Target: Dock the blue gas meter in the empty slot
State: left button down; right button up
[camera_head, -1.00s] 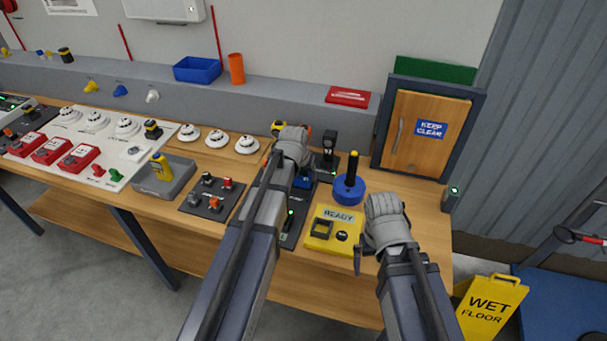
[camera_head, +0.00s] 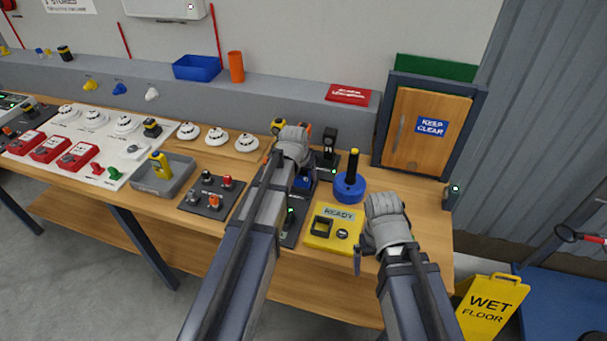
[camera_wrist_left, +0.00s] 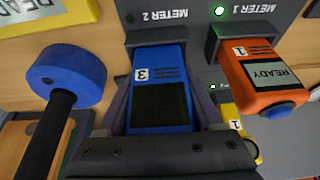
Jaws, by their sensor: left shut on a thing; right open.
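My left gripper (camera_head: 300,168) is shut on the blue gas meter (camera_wrist_left: 158,65), which also shows in the head view (camera_head: 303,183). The meter has a "3" label and a dark screen. It lines up with the dark "METER 2" slot (camera_wrist_left: 155,36) of the grey charging panel (camera_head: 290,238), its far end at the slot's edge. How deep it sits I cannot tell. An orange meter (camera_wrist_left: 262,78) reading "READY" occupies the "METER 1" slot beside it, near a lit green lamp. My right gripper (camera_head: 368,245) is open and empty over the bench front, right of the yellow case.
A blue round-based object with a black handle (camera_head: 348,188) stands right of the panel. A yellow "READY" case (camera_head: 333,245) lies in front. A black plate with several knobs (camera_head: 212,203) is left. A small cabinet (camera_head: 425,135) stands at the back right.

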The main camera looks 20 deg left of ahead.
pick_arm(q)
jog(key=shift+r+p, duration=2.4)
jog(key=shift+r, duration=0.1)
notch_tip(320, 180, up, 7)
jog(key=p, duration=0.7)
notch_tip(320, 180, down, 7)
jog(key=b, duration=0.7)
jog(key=shift+f, duration=0.2)
jog(key=shift+f+b, duration=1.6)
jog(key=shift+b, duration=0.2)
jog(key=shift+f+b, duration=0.75)
jog(key=shift+b, duration=0.05)
jog(key=shift+r, duration=0.1)
jog(key=shift+r+p, duration=2.45)
jog(key=shift+p, duration=0.1)
